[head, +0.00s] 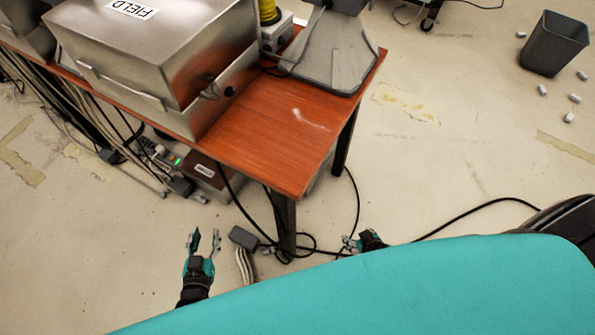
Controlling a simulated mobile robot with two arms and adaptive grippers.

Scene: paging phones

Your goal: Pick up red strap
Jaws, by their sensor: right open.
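I see no red strap in the head view. My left gripper (204,240) is at the lower left, above the floor, with its two fingers pointing up in the picture and apart. Nothing shows between them. My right gripper (347,244) is at the lower middle, beside the black cables near the table leg. It is open and looks empty. Both grippers are apart from the table. My teal body covers the bottom of the view and hides the floor there.
A red-brown table (285,125) carries a metal case labelled FIELD (150,45) and a grey horn-shaped device (327,55). Its leg (284,225) stands between my grippers. Cables (475,209) cross the floor. A dark bin (554,44) stands at upper right; the right floor is mostly clear.

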